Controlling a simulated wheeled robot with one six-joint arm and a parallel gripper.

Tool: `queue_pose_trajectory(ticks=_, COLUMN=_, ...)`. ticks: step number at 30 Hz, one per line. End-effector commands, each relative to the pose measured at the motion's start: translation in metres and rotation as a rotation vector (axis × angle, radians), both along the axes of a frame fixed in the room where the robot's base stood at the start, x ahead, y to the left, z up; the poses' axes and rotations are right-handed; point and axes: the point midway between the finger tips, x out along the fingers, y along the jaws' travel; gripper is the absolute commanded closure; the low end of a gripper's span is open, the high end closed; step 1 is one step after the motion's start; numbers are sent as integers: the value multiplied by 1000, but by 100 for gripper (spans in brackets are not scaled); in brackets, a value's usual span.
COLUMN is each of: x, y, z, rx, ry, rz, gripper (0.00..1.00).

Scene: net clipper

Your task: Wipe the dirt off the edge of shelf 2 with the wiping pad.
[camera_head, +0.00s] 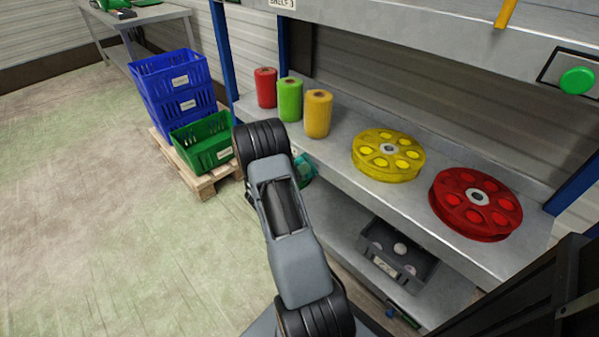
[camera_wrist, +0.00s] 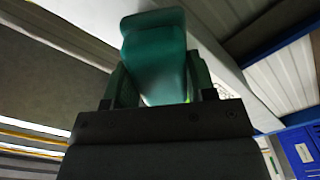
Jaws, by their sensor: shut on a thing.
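My gripper (camera_wrist: 160,88) is shut on the teal wiping pad (camera_wrist: 155,50), with a finger on each side of it. In the head view the pad (camera_head: 304,168) is small and partly hidden behind my wrist, close by the front edge of shelf 2 (camera_head: 365,205), the middle shelf. In the wrist view the pad lies in front of a pale shelf edge (camera_wrist: 210,50); I cannot tell whether they touch. A small pale patch with marks shows beside the pad; whether it is label or dirt is unclear. I make out no clear dirt on the visible edge.
Red, green and yellow spools (camera_head: 318,113) stand on shelf 2, with a yellow wheel (camera_head: 388,155) and a red wheel (camera_head: 475,203). A dark bin (camera_head: 425,268) sits on the shelf below. Blue crates (camera_head: 170,80) and a green crate (camera_head: 203,145) stand left; the floor there is open.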

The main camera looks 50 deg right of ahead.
Motion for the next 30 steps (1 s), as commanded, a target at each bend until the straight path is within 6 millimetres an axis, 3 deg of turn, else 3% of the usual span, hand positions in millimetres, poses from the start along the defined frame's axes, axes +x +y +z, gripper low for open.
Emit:
queue_pose_trajectory(ticks=19, x=-2, y=-11, z=0, rx=-1, ry=1, rz=-1, gripper=68)
queue_pose_trajectory(ticks=30, x=-32, y=-7, z=0, rx=-1, ry=1, rz=-1, gripper=68)
